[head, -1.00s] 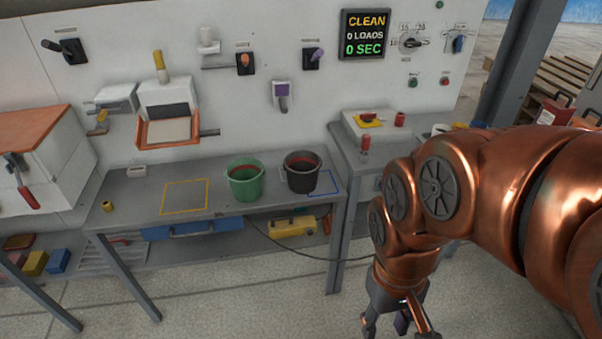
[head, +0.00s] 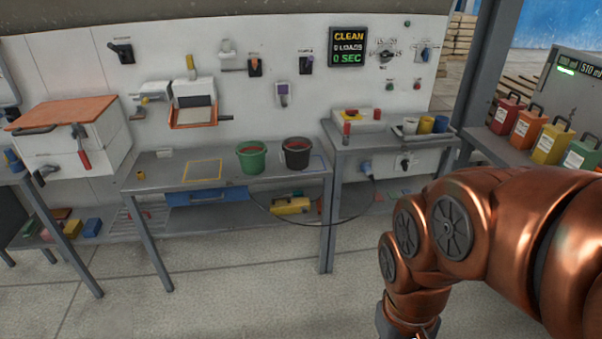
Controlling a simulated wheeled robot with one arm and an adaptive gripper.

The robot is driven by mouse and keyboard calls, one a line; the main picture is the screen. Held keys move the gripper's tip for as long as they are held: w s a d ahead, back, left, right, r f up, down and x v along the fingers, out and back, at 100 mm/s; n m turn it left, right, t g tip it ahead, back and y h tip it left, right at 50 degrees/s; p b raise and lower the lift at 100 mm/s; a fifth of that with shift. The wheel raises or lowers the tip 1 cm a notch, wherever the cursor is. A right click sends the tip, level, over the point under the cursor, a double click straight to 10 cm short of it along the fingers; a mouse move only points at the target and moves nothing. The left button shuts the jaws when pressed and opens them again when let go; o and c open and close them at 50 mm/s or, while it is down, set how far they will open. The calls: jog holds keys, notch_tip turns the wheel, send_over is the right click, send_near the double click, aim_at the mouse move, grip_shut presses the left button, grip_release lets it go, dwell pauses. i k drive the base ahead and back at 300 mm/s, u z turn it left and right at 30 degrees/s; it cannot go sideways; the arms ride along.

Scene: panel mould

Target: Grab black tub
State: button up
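The black tub (head: 297,155) stands upright on the grey workbench, near its right end, with something reddish inside. A green tub (head: 251,159) stands just left of it, also with reddish contents. My copper arm reaches in from the right. My gripper is below the bottom edge of the head view; only the wrist above it shows. The wrist is low and to the right of the black tub, well apart from it.
The workbench (head: 221,180) has a yellow outlined square left of the tubs and a blue outline by the black tub. A side bench (head: 372,138) with cups stands to the right. Colored cans (head: 549,143) stand farther right. Floor in front is clear.

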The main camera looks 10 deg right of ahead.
aim_at(297, 154)
jog(key=u, duration=1.5)
jog(key=i, duration=1.7)
jog(key=z, duration=0.75)
jog(key=i, duration=0.7)
jog(key=z, duration=0.7)
